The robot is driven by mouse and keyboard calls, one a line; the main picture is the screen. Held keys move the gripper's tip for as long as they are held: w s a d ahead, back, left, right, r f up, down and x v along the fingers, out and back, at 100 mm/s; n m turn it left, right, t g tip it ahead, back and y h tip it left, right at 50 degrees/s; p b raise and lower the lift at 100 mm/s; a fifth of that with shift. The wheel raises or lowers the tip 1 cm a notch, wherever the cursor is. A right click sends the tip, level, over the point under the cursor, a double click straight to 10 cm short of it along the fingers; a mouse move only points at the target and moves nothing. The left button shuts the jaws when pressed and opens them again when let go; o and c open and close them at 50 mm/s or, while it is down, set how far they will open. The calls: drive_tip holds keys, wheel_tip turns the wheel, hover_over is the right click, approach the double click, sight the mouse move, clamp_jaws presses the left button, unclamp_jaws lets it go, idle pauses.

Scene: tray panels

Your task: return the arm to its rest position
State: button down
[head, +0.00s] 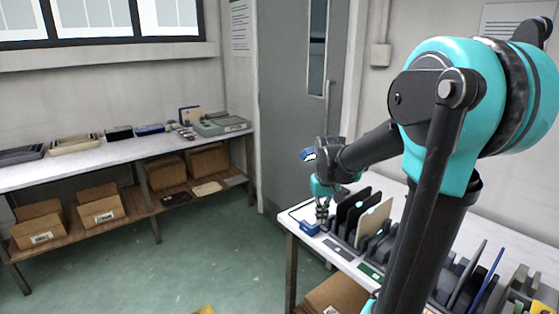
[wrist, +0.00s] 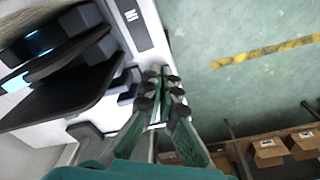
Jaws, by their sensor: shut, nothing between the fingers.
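The right-hand table (head: 292,222) carries upright dark panels (head: 350,207) and a beige panel (head: 374,222) in a row of slots. A long bench (head: 90,161) with trays and boxes runs along the left wall. Green floor (head: 200,245) between them is clear.

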drive_tip(key=s+d+f+t, duration=0.1)
drive_tip(key=s+f, duration=0.3)
drive_tip(key=s, duration=0.4)
drive_tip(key=s+d+f+t, duration=0.1)
drive_tip(key=s+f+t, duration=0.1)
drive_tip(key=s+f, duration=0.3)
drive_tip(key=s, duration=0.3)
drive_tip(key=shift+d+m, duration=0.2)
drive_tip(key=shift+m, duration=0.2)
